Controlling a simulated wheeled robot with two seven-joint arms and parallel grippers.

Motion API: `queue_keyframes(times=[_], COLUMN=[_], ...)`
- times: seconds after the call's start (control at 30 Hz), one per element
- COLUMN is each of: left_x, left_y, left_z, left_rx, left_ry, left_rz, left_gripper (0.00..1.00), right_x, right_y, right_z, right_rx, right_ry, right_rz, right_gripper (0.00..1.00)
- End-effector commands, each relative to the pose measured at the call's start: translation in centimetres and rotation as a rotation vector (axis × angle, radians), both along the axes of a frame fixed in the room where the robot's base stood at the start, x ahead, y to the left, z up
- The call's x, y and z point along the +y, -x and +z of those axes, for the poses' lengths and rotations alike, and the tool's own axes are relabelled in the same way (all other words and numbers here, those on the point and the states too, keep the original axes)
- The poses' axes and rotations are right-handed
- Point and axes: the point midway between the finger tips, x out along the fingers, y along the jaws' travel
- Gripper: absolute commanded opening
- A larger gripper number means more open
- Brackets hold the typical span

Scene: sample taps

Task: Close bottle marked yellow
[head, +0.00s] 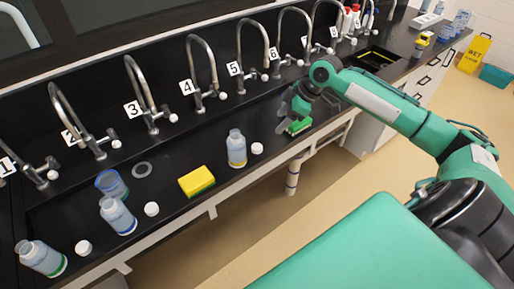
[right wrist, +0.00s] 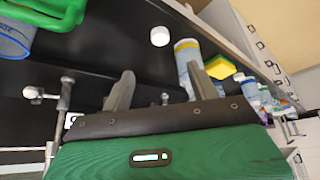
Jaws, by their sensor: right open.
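The bottle marked yellow (head: 237,150) stands upright on the black bench, its yellow band low on its side. It also shows in the right wrist view (right wrist: 187,55), partly behind a fingertip. A white cap (head: 257,148) lies on the bench just right of it, apart from it; a white cap also shows in the right wrist view (right wrist: 160,36). My right gripper (head: 285,112) is up and to the right of the bottle. Its two fingers (right wrist: 160,85) are spread with nothing between them. My left gripper is not in view.
A yellow sponge (head: 197,181) lies left of the bottle. A blue beaker (head: 112,184) stands behind. Numbered curved taps (head: 203,70) line the back.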

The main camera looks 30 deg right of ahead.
Motion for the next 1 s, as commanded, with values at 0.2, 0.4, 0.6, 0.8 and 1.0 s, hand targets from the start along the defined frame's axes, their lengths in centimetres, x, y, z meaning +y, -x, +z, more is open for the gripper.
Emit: queue_keyframes(times=[0.2,0.4,0.6,0.8,1.0], left_x=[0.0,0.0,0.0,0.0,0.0], left_y=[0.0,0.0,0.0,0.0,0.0], left_z=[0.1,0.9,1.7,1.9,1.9], left_rx=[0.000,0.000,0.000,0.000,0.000], left_ry=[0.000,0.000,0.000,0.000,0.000], left_rz=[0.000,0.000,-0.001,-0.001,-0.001], left_gripper=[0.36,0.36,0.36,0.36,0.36], right_x=[0.1,1.3,2.7,3.3,3.3], right_y=[0.0,-0.9,-2.2,-2.7,-2.8], right_z=[-0.2,-2.4,-5.8,-7.4,-7.6], right_rx=[0.001,0.002,0.001,0.000,0.000], right_ry=[-0.001,-0.004,-0.003,0.000,0.002], right_rz=[0.000,0.000,-0.001,0.000,0.000], right_gripper=[0.60,0.60,0.60,0.60,0.60])
